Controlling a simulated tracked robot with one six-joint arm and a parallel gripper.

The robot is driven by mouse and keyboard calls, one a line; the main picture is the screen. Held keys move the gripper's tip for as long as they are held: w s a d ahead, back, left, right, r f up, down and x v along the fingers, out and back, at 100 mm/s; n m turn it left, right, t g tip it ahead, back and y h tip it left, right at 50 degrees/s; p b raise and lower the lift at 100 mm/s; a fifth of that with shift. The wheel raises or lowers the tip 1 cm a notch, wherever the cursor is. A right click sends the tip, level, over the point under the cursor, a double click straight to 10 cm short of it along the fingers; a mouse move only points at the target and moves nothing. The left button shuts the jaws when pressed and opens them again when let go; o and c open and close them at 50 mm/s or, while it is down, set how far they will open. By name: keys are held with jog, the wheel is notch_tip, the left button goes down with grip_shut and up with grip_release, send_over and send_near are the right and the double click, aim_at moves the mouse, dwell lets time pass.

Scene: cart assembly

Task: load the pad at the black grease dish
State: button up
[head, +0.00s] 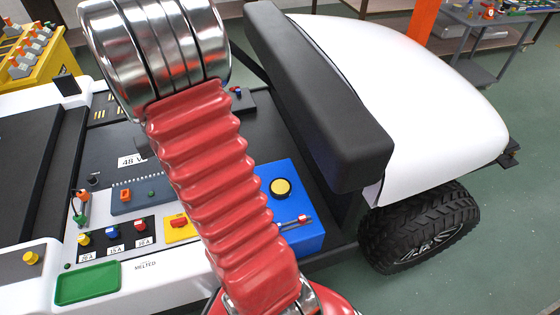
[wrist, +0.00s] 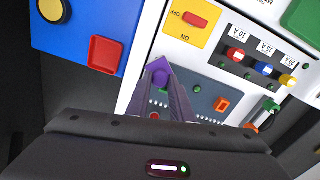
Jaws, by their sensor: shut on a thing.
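In the wrist view, my gripper (wrist: 162,80) is shut on a small purple piece (wrist: 159,68) that shows at its fingertips, over the panel between the blue box and the grey control strip. I cannot tell whether the piece touches anything beneath it. In the head view my gripper and the purple piece are hidden behind my red-sleeved arm. I cannot make out a black grease dish with certainty in either view.
A blue box (head: 300,240) with a yellow button stands beside the yellow switch plate (head: 181,229). Red, blue and yellow fuses (wrist: 262,68) sit in a row. A green tray (head: 88,283) lies at the front edge. A black seat back (head: 310,100) rises at right.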

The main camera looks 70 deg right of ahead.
jog(key=w+a+r+n, duration=0.1)
jog(key=w+a+n, duration=0.2)
jog(key=a, duration=0.9)
jog(key=w+a+r+n, duration=0.1)
jog(key=w+a+n, duration=0.3)
jog(key=w+a, duration=0.6)
jog(key=a, duration=0.3)
jog(key=shift+r, duration=0.25)
